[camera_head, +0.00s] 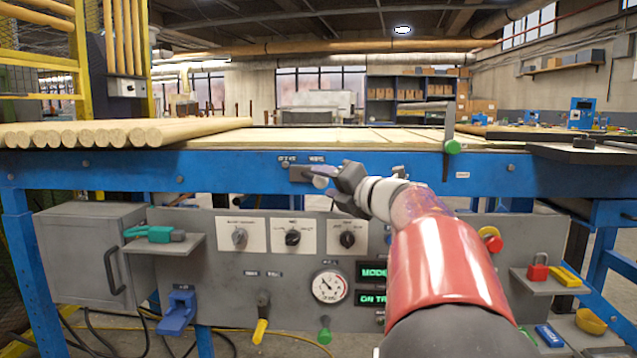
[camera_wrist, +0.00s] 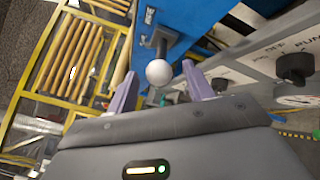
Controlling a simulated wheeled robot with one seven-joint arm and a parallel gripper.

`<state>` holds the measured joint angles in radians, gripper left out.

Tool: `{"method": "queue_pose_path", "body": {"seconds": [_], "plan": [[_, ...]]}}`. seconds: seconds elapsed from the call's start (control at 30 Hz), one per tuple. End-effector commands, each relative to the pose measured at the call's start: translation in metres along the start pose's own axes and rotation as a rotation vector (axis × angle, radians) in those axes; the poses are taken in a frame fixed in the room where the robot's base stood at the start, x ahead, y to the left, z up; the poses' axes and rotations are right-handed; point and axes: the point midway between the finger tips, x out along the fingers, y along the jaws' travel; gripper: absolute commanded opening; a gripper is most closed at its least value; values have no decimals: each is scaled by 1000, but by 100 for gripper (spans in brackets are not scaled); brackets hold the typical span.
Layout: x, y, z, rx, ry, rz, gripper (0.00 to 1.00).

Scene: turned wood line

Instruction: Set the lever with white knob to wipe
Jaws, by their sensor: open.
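The lever's white knob (camera_head: 320,182) sits at the blue beam's front, on a small grey plate with two labels above it that are too small to read surely. In the wrist view the white knob (camera_wrist: 159,73) stands on a dark lever arm (camera_wrist: 161,42). My gripper (camera_head: 341,186) is open, just right of the knob in the head view. In the wrist view my gripper's two fingers (camera_wrist: 160,88) stand on either side of the knob, with gaps showing. I cannot tell whether the knob is fully between the fingertips. My gripper partly hides the plate's right end.
Wooden rods (camera_head: 120,131) lie on top.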

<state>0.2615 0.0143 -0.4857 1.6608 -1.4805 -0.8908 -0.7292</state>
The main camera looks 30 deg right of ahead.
Motion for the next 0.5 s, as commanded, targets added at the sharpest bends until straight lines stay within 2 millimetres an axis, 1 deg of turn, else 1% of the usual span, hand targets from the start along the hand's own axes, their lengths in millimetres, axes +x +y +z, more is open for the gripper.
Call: {"method": "queue_pose_path", "body": {"seconds": [0.03,0.1,0.2,0.3,0.5], "plan": [[-9,0,0,1,-3,1,52],[-19,0,0,1,-3,1,52],[-28,0,0,0,-1,0,52],[-32,0,0,1,-1,0,52],[-32,0,0,1,0,0,52]]}}
